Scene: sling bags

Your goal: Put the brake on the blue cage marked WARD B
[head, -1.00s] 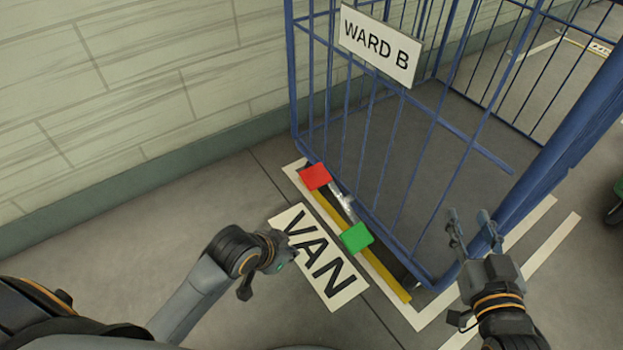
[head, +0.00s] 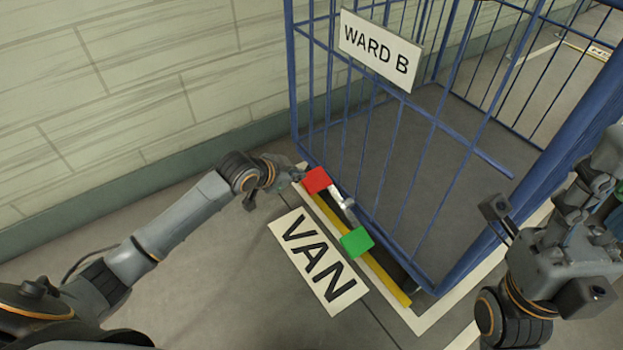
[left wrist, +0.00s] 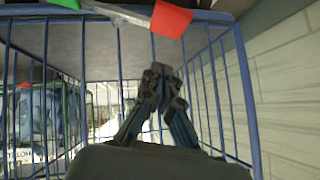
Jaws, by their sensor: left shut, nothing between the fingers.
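The blue cage (head: 437,125) carries a white WARD B sign (head: 380,48) and stands in front of me. At its lower edge a metal bar (head: 341,203) has a red pedal (head: 317,180) at its far end and a green pedal (head: 357,242) at its near end. My left gripper (head: 292,169) is shut and empty, just left of the red pedal; I cannot tell whether they touch. In the left wrist view, the closed fingers (left wrist: 163,76) point toward the cage bars, below the red pedal (left wrist: 171,18). My right gripper (head: 548,190) is open and empty, beside the cage's right post.
A VAN floor label (head: 318,262) lies in front of the cage, beside a yellow strip (head: 375,272) and white floor lines. A pale block wall (head: 130,95) stands close behind on the left. Floor left of the label is clear.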

